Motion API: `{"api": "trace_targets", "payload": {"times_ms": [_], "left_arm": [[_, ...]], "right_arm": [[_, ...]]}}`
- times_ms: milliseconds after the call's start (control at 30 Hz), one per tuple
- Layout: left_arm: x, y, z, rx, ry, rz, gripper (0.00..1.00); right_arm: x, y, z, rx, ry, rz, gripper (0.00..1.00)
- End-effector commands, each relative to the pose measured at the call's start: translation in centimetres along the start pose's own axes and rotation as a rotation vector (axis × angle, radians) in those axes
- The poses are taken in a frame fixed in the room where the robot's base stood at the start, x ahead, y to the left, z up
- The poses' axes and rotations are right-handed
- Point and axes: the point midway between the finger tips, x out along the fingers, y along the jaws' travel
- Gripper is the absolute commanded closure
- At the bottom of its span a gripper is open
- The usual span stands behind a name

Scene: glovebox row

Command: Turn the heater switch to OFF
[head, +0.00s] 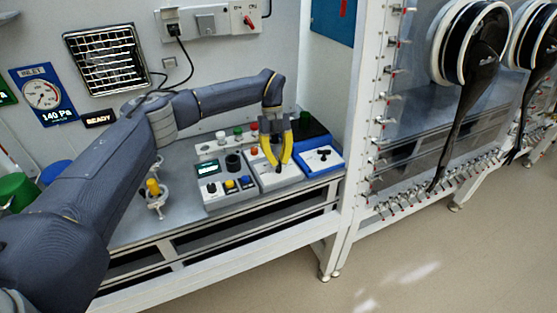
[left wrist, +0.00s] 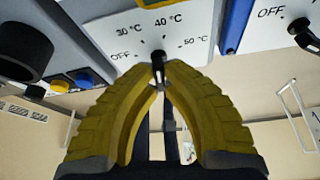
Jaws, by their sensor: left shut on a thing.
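The heater (head: 290,179) is a white box on the bench, and the yellow fingers of my left gripper (head: 277,168) reach down onto its front. In the left wrist view its panel (left wrist: 115,50) shows the marks OFF, 30 °C, 40 °C and 50 °C. The small black switch knob (left wrist: 158,58) sits between the yellow fingertips (left wrist: 160,76), which are shut on it. The knob's upper end points up, roughly toward the 40 °C side; its exact setting is hard to tell. The fingers hide part of the knob. My right gripper is not in view.
A grey unit (head: 222,190) with a display and coloured buttons stands on the left. A yellow-topped valve (head: 153,187) is farther left. The white cabinet frame (head: 352,130) rises at the right.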

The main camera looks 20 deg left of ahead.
Motion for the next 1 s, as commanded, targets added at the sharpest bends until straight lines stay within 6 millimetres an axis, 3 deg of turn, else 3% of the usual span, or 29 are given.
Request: {"api": "trace_targets", "payload": {"times_ms": [300,833,867,1000], "left_arm": [[0.11,0.14,0.01,-0.107,0.001,-0.042,1.00],[0.13,0.13,0.01,-0.127,0.001,-0.050,1.00],[0.13,0.14,0.01,-0.127,0.001,-0.050,0.89],[0.09,0.12,0.01,-0.126,0.001,-0.051,0.73]], "right_arm": [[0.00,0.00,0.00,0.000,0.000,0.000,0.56],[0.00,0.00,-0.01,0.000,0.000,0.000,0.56],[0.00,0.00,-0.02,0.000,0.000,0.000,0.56],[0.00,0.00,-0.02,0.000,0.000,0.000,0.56]]}}
